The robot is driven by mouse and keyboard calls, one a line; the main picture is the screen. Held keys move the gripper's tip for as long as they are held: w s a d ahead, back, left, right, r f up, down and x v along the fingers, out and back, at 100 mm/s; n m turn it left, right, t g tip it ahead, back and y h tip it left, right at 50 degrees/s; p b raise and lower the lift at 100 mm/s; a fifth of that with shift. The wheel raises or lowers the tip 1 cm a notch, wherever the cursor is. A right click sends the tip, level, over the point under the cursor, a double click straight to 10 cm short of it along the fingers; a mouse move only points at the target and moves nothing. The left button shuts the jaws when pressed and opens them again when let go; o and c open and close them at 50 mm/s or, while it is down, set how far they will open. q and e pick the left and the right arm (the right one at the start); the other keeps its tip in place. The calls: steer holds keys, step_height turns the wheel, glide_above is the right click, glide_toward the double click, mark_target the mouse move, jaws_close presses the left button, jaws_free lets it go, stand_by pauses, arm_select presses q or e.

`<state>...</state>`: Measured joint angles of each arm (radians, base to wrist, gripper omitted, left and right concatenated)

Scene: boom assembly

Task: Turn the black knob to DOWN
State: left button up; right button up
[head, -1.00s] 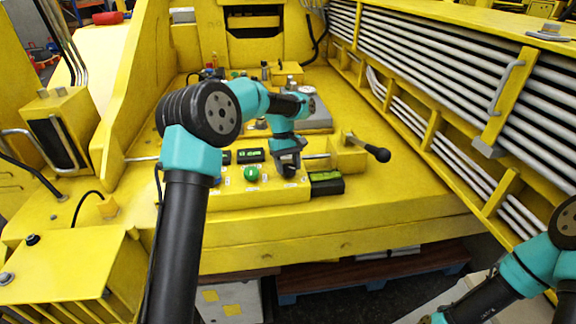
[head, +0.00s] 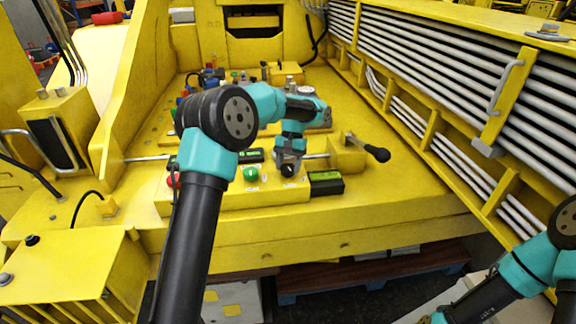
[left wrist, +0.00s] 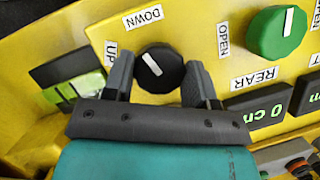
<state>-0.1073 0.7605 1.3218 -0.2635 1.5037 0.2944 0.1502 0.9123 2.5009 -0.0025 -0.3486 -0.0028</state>
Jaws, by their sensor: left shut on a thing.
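The black knob (head: 288,170) sits on the yellow control panel, right of the green knob (head: 251,173). My left gripper (head: 287,163) reaches down to it. In the left wrist view the black knob (left wrist: 158,69) is between the fingers of my left gripper (left wrist: 160,75), which is shut on it. Its white pointer line aims up and left in that view, between the DOWN label (left wrist: 143,17) and the UP label (left wrist: 111,52). My right gripper is out of view; only part of that arm shows at the lower right.
A green-and-black display (head: 326,183) is just right of the knob. A black-tipped lever (head: 377,153) stands farther right. A red knob (head: 173,181) is at the panel's left end.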

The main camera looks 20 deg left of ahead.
arm_select(q)
steer(key=m+y, duration=0.1)
steer(key=m, duration=0.2)
steer(key=shift+m, duration=0.4)
steer(key=o, duration=0.9)
steer(key=shift+r, duration=0.1)
